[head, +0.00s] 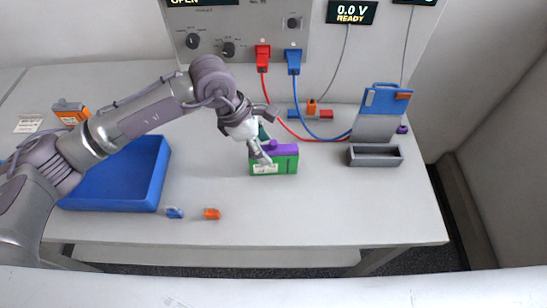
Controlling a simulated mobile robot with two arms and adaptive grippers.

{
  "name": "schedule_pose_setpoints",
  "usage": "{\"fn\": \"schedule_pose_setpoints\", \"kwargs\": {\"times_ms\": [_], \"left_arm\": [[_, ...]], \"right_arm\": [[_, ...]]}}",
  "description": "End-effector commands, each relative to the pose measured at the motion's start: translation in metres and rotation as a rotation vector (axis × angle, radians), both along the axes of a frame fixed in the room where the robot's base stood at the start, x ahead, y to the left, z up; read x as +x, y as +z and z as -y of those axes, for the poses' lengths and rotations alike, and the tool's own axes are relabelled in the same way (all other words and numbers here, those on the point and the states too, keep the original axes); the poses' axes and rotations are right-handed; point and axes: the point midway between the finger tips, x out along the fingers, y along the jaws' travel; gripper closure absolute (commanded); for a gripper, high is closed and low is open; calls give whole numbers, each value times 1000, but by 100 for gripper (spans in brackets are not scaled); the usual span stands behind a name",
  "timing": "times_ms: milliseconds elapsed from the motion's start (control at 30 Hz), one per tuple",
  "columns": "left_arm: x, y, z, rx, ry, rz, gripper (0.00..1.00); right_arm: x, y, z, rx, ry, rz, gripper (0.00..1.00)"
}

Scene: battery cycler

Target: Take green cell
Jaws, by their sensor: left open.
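The green cell (286,163) stands on the white table near the middle of the head view. It is a green block with a purple top and a pale label on its front. My left gripper (267,146) reaches in from the left and is open at the cell's upper left side. One finger overlaps the cell's front in the picture; I cannot tell whether it touches. Part of the cell's left side is hidden by the gripper. My right gripper is not in view.
A blue tray (111,207) lies at the left, below my arm. A blue clip (174,213) and an orange clip (212,214) lie at the front. A grey holder (375,161) stands at the right. Red and blue (312,124) cables run behind the cell from the cycler panel (262,52).

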Motion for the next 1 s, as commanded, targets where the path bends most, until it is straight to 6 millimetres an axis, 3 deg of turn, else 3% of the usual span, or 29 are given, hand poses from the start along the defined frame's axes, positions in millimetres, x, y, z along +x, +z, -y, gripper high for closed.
{"fn": "schedule_pose_setpoints", "kwargs": {"times_ms": [167, 333, 600, 933, 1000], "left_arm": [[2, -16, 17, 0, 0, -6, 42], [3, -37, 24, -1, 1, -3, 42], [3, -42, 25, -2, 0, 0, 42], [3, -41, 25, -2, 0, 0, 97], [4, -41, 25, -2, 0, 0, 100]], "right_arm": [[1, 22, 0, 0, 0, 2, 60], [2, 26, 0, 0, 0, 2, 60], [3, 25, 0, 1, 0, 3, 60], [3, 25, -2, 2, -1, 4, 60], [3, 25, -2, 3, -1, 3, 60]]}}
